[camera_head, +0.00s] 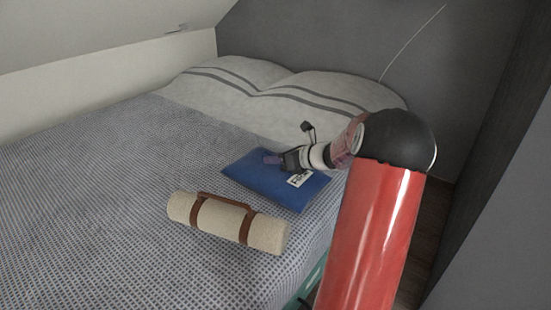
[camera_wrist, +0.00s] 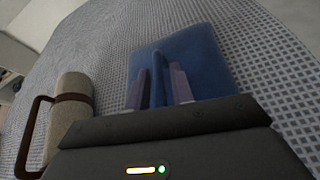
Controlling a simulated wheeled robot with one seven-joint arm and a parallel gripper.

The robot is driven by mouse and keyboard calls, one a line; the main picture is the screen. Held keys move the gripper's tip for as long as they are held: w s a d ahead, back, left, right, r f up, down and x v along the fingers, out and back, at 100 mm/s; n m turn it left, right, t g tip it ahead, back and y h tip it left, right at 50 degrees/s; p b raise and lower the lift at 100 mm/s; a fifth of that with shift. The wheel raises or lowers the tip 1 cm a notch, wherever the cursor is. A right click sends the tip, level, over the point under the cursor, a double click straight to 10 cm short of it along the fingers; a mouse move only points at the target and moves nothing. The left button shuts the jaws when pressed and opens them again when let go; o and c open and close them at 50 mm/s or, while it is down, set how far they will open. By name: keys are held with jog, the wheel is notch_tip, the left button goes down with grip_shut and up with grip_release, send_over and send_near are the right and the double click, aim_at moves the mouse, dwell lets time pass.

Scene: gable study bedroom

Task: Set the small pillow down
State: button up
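The small pillow (camera_head: 262,184) is flat and blue with a white label. In the head view it lies over the bed's checked cover, near the right edge; I cannot tell whether it rests fully on the cover. My gripper (camera_head: 272,159) is at the pillow's upper side. In the wrist view my gripper (camera_wrist: 160,88) has a finger on either side of a raised blue ridge of the small pillow (camera_wrist: 205,58) and looks shut on it. The pillow's near part is hidden behind the gripper body in that view.
A cream rolled blanket (camera_head: 232,225) with brown straps lies just in front of the pillow; it also shows at the left of the wrist view (camera_wrist: 74,98). Striped bed pillows (camera_head: 235,84) lie behind. The bed cover (camera_head: 90,190) is clear to the left.

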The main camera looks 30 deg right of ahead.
jog(key=shift+o, duration=0.6)
